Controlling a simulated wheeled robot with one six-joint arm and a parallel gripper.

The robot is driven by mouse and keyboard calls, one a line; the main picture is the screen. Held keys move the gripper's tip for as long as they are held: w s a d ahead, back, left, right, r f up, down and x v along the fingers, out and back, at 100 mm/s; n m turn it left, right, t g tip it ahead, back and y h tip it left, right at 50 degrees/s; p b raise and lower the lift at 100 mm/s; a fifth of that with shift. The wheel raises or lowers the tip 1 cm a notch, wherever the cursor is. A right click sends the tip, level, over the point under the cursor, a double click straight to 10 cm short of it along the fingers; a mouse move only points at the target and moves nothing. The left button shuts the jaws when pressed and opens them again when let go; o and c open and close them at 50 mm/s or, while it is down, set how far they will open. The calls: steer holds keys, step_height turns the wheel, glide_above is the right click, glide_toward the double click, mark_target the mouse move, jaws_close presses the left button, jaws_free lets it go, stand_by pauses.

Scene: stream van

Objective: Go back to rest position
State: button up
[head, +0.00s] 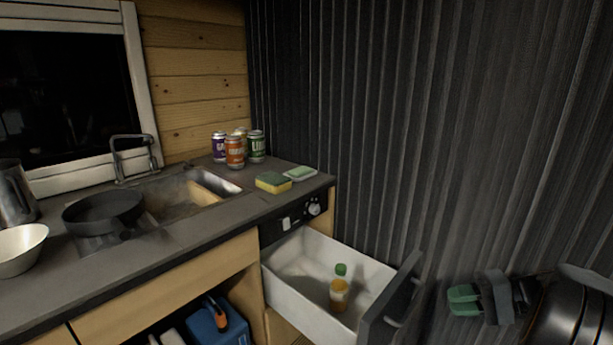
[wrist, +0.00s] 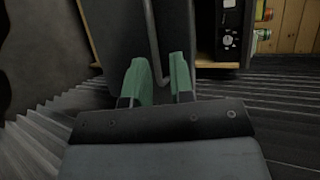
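My gripper (head: 464,299) is at the lower right of the head view, to the right of the open drawer and apart from its handle. In the wrist view its two green fingertips (wrist: 161,82) stand apart with nothing between them. The white drawer (head: 283,285) is pulled out below the counter. A small bottle with a green cap and orange contents (head: 339,292) stands in it. The drawer's dark front (head: 378,315) carries a handle (head: 408,308), which also shows in the wrist view as a thin bar beyond the fingers (wrist: 152,45).
The counter (head: 180,255) holds a pan (head: 103,212), a white bowl (head: 20,250), several cans (head: 235,152) and sponges (head: 273,182) near the sink (head: 215,181). A blue container (head: 203,328) is on the shelf below. A dark corrugated wall (head: 440,130) rises behind the drawer and gripper.

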steer(key=s+a+r+n+h+p, duration=0.2)
steer(key=s+a+r+h+p, duration=0.2)
steer(key=a+r+p, duration=0.5)
steer(key=s+a+r+n+h+p, duration=0.3)
steer(key=a+r+h+p, duration=0.6)
steer(key=r+p, duration=0.5)
steer(key=shift+s+a+n+p, duration=0.3)
steer(key=shift+s+a+p, duration=0.1)
steer(key=shift+a+p, duration=0.2)
